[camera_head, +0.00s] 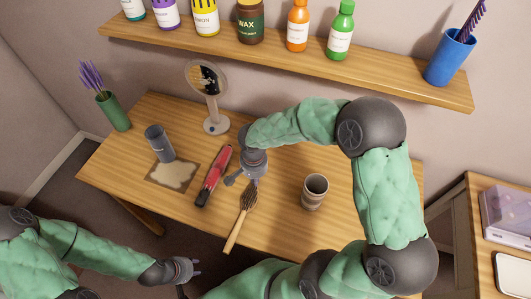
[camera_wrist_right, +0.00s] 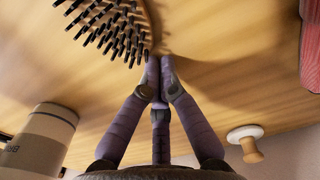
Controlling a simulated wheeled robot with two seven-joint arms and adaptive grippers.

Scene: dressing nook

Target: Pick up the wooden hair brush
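The wooden hair brush (camera_head: 233,232) lies on the table, its bristled head close to my right gripper and its handle slanting down-left across the table's front edge. In the right wrist view the brush's dark bristles (camera_wrist_right: 112,30) point up at the top left. My right gripper (camera_head: 246,181) is low over the brush head; in the right wrist view its fingertips (camera_wrist_right: 160,64) are together, with no object seen between them. The tips are beside the brush head's rim; whether they touch it is unclear. My left gripper (camera_head: 193,268) is open and empty, off the table's front edge.
A red hair tool (camera_head: 215,175) lies left of the brush. A ribbed cup (camera_head: 314,191) stands to its right, a mirror (camera_head: 211,95) behind. A grey cup (camera_head: 159,143) and a patterned mat (camera_head: 172,176) are further left. A shelf (camera_head: 285,55) with bottles hangs above.

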